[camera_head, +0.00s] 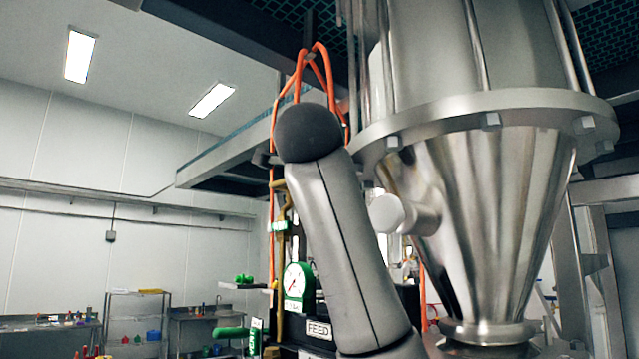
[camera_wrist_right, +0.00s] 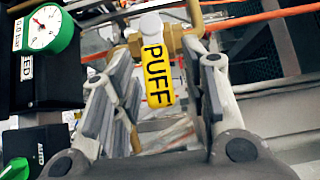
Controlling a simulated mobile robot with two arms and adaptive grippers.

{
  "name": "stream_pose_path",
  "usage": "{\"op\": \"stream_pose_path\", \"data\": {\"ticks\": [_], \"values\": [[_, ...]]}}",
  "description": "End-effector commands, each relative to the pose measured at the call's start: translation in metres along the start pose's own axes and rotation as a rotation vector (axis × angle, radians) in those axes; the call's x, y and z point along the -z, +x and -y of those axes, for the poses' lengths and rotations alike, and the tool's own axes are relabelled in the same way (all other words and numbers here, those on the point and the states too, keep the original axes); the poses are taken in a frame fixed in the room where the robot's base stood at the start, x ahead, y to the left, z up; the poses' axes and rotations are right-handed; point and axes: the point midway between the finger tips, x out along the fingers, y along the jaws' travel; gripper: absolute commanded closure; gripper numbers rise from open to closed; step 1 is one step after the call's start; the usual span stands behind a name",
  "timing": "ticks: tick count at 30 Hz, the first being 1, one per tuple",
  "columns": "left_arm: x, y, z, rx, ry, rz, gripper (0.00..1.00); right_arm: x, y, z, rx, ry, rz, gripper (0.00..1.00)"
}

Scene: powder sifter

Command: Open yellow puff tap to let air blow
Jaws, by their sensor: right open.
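The yellow puff tap (camera_wrist_right: 157,74), a yellow lever with black PUFF lettering, hangs down from a brass fitting (camera_wrist_right: 140,44) in the right wrist view. My right gripper (camera_wrist_right: 158,88) is open, with one finger on each side of the lever. Gaps show between the lever and both fingers, though I cannot tell how deep the lever sits between them. In the head view my own grey arm stands in the middle and hides much of the panel; I cannot make out the tap there. My left gripper is not in view.
A green-rimmed gauge (camera_wrist_right: 48,30) and a green AUTO knob (camera_wrist_right: 15,168) are at the left of the wrist view. Orange hoses (camera_wrist_right: 255,17) run behind the tap. In the head view, a steel hopper (camera_head: 480,200) fills the right, and a FEED label (camera_head: 319,330) sits low.

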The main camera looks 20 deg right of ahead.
Motion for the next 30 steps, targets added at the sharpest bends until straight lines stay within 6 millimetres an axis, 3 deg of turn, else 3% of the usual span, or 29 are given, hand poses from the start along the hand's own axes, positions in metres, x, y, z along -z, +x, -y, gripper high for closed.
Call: {"op": "stream_pose_path", "data": {"ticks": [3,7,12,22,30], "values": [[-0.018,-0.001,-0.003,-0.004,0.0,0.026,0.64,0.0,0.0,-0.001,-0.001,0.0,0.0,0.6],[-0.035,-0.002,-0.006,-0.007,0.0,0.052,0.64,0.0,0.0,-0.001,-0.001,-0.001,0.0,0.77],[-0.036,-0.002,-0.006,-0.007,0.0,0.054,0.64,0.0,0.0,-0.001,-0.002,-0.001,0.0,0.99],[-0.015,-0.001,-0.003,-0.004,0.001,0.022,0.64,0.0,0.0,-0.001,-0.011,-0.008,-0.001,1.0],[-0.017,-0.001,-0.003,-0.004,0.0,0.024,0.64,0.0,0.001,0.007,-0.103,-0.095,-0.002,1.0]]}}
